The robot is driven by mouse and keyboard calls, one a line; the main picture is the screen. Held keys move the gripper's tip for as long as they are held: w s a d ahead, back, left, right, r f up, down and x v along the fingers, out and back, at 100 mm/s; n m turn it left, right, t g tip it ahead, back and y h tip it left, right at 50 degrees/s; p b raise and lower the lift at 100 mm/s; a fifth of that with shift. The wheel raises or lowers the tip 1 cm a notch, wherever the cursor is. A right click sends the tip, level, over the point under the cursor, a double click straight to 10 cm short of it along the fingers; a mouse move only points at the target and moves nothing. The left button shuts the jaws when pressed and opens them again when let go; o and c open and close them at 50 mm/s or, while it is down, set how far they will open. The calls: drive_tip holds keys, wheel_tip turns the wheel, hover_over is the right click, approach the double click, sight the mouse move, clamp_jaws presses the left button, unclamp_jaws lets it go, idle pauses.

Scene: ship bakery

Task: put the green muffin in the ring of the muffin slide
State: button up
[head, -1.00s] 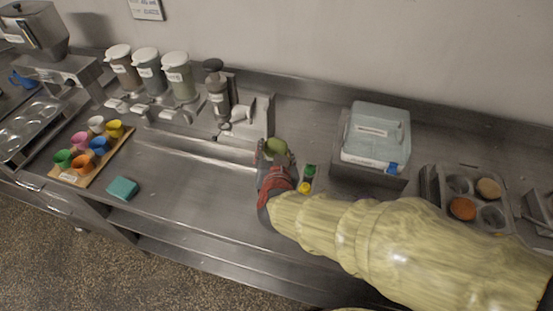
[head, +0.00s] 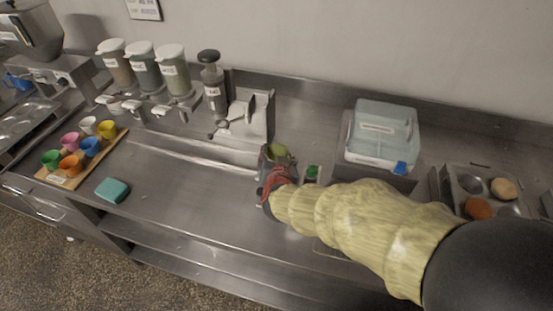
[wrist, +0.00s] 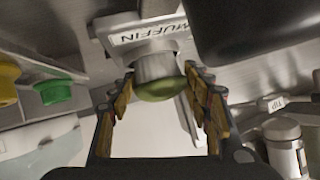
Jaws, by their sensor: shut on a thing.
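The green muffin (head: 279,150) is in my gripper (head: 276,168), above the steel counter at the middle of the head view. In the wrist view the green muffin (wrist: 156,88) shows as a grey cup with a green top, between the two fingers of my gripper (wrist: 163,92). The fingers are shut on it. A metal part labelled MUFFIN (wrist: 145,30) is right behind the muffin in the wrist view; I take it for the muffin slide. Its ring is not clearly visible, and I cannot tell whether the muffin touches it.
A dispenser stand (head: 255,118) is left of and behind my gripper. A green button (head: 312,172) is just to its right. A cup board (head: 112,147) and teal sponge (head: 113,190) are left.

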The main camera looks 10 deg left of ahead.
drive_tip(key=shift+r, duration=0.15)
drive_tip(key=o, duration=0.4)
drive_tip(key=shift+f, duration=0.25)
drive_tip(key=o, duration=0.5)
drive_tip(key=shift+s+r, duration=0.25)
drive_tip(key=shift+r, duration=0.15)
drive_tip(key=p+v, duration=0.5)
drive_tip(key=v, duration=0.6)
drive_tip(key=shift+s, duration=0.25)
drive_tip(key=shift+r, duration=0.1)
